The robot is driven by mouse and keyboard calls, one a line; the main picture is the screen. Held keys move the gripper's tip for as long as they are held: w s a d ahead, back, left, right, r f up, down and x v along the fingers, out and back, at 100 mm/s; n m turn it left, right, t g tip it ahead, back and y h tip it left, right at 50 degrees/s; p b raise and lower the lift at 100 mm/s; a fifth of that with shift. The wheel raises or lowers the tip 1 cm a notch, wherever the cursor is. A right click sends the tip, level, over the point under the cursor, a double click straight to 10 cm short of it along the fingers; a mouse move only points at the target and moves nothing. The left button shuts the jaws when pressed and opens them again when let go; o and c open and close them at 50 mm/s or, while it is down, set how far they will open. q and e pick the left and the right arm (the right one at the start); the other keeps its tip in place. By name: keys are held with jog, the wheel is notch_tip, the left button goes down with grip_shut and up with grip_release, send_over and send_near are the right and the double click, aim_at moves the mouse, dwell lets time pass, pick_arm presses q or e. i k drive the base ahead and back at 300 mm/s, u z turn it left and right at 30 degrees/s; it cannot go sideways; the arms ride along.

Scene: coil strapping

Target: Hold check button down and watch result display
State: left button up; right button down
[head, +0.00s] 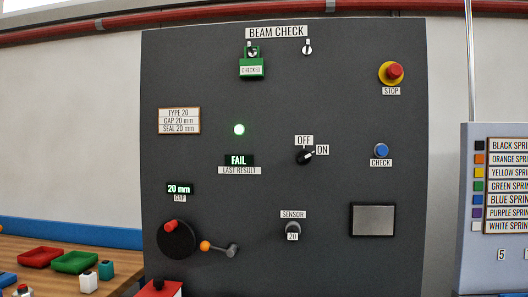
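The blue check button (381,150) is on the right side of the dark panel (330,80), above a label reading CHECK. Nothing touches it. The result display (239,160) reads FAIL in light letters above the label LAST RESULT. A green lamp (239,129) glows above the display. Neither of my grippers shows in the head view.
The off/on knob (306,156) points to ON. A red stop button (394,72) on yellow is at upper right. The gap display (180,189) reads 20 mm. A wooden bench (70,285) with red and green trays stands at left. A colour chart board (480,250) stands at right.

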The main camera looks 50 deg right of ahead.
aim_at(382, 150)
jog(key=u, duration=0.95)
jog(key=k, duration=1.25)
jog(key=z, duration=1.8)
